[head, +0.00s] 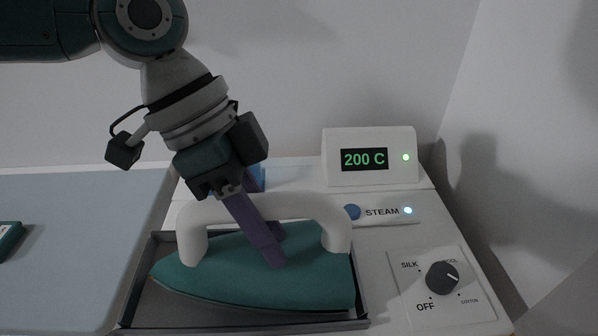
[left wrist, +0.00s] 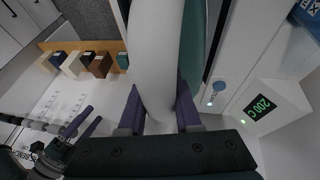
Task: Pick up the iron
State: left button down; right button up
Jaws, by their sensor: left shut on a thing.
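The iron (head: 262,280) has a teal body and a thick white arched handle (head: 190,235). It sits within a shallow grey tray (head: 140,285) in the head view, nose to the left; I cannot tell whether its base touches the tray floor. My left gripper (head: 272,248) comes down from above, its purple fingers shut across the middle of the handle. In the left wrist view the white handle (left wrist: 155,70) runs between the two fingers. My right gripper (left wrist: 84,124) shows small at the left of that view, fingers apart and empty.
A white station holds a 200 C display (head: 368,158), a blue steam button (head: 352,212) and a dark dial (head: 442,277). A pale blue-grey surface (head: 75,240) lies left of the tray. Walls stand behind and to the right. A wooden shelf (left wrist: 60,47) holds several blocks.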

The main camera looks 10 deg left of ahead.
pick_arm(q)
jog(key=shift+r, duration=0.2)
notch_tip(320, 180, up, 20)
dwell(0.5)
jog(key=c, duration=1.2)
grip_release()
grip_shut()
jog(key=shift+f, duration=0.1)
